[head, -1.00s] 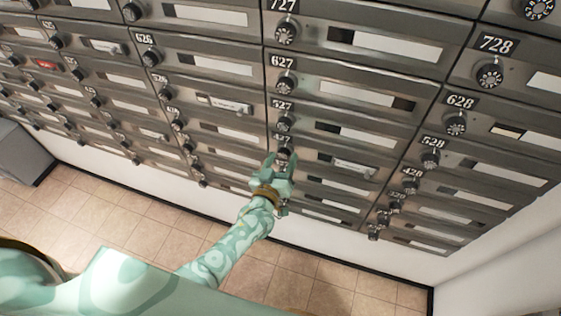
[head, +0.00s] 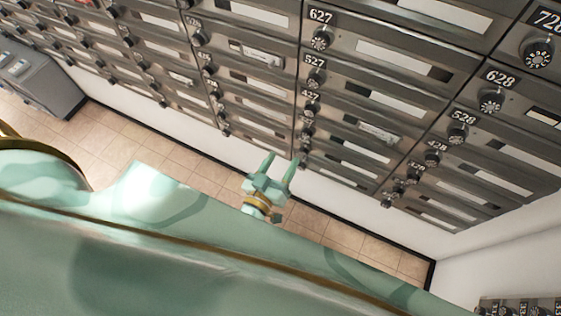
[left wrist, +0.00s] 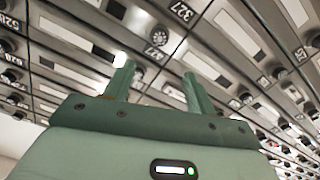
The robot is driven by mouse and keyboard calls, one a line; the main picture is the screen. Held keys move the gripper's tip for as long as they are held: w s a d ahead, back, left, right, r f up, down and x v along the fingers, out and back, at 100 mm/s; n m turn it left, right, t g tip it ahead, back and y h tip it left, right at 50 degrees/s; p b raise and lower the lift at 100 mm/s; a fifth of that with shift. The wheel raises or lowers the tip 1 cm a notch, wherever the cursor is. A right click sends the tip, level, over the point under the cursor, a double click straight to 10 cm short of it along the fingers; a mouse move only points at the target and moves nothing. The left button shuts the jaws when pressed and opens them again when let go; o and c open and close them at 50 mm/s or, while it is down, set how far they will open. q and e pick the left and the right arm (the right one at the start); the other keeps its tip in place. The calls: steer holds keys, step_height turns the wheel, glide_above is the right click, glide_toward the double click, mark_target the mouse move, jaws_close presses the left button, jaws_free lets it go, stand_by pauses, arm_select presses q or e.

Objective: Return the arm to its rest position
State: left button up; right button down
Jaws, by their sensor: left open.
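My left gripper (head: 281,168) is open and empty in the head view. Its two pale green fingers point up towards the lower rows of the mailbox wall and look apart from the dials. In the left wrist view the open fingers (left wrist: 158,85) stand up in front of mailbox doors, with nothing between them. My own green body covers the lower part of the head view and hides most of the left arm. My right gripper is not in view.
The metal mailbox wall (head: 390,62) with dials and number plates fills the top. Tiled floor (head: 135,142) lies below it, with free room. A grey box-like unit (head: 38,82) stands at the left. A white wall (head: 510,245) is at the right, with more mailboxes (head: 515,306) low in the corner.

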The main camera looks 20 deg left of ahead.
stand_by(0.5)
arm_select(q)
steer(key=s+f+m+g+h+b, duration=0.1)
steer(key=s+f+m+g, duration=0.2)
steer(key=f, duration=0.4)
steer(key=s+f+g, duration=0.3)
steer(key=s+f, duration=0.2)
steer(key=f, duration=0.2)
steer(key=s+f+m+g+h+b, duration=0.1)
steer(key=s+f+m+g, duration=0.2)
steer(key=f, duration=0.4)
steer(key=s+a+f+g+y+b, duration=0.1)
steer(key=s+a+f+g+b, duration=0.2)
steer(key=s+f, duration=0.6)
steer(key=s+a+f+m+g+y+b, duration=0.1)
steer(key=s+a+f+g+b, duration=0.2)
steer(key=s, duration=1)
steer(key=a+f+g, duration=0.2)
steer(key=a+f, duration=0.1)
steer(key=f, duration=0.2)
steer(key=shift+s+a+f+y, duration=0.3)
steer(key=shift+s+a+f, duration=0.05)
steer(key=shift+s, duration=0.05)
